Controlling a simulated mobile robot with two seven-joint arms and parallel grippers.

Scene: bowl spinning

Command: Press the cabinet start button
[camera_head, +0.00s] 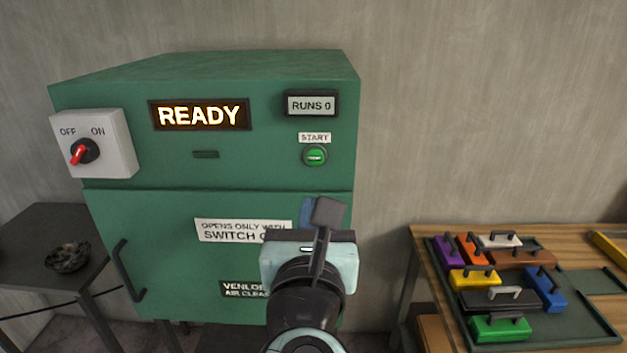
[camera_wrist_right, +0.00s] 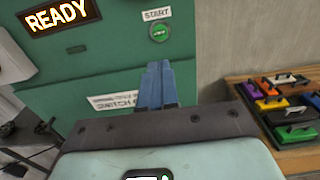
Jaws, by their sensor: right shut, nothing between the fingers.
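The green cabinet (camera_head: 120,220) stands against the wall. Its round green start button (camera_head: 315,156) sits at the upper right under a START label, and it also shows in the right wrist view (camera_wrist_right: 159,33). My right gripper (camera_head: 308,212) is shut and empty, in front of the cabinet door and below the button. In the right wrist view its blue fingers (camera_wrist_right: 158,70) are together, with their tips below the button and apart from it in the picture. The display (camera_head: 199,115) reads READY. My left gripper is not in view.
A white OFF/ON switch box (camera_head: 110,145) with a red knob is at the cabinet's upper left. A counter (camera_head: 311,105) reads RUNS 0. A dark side table (camera_head: 30,235) holds a dark bowl (camera_head: 68,257). A wooden table (camera_head: 420,232) at right holds a tray of several coloured handled blocks.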

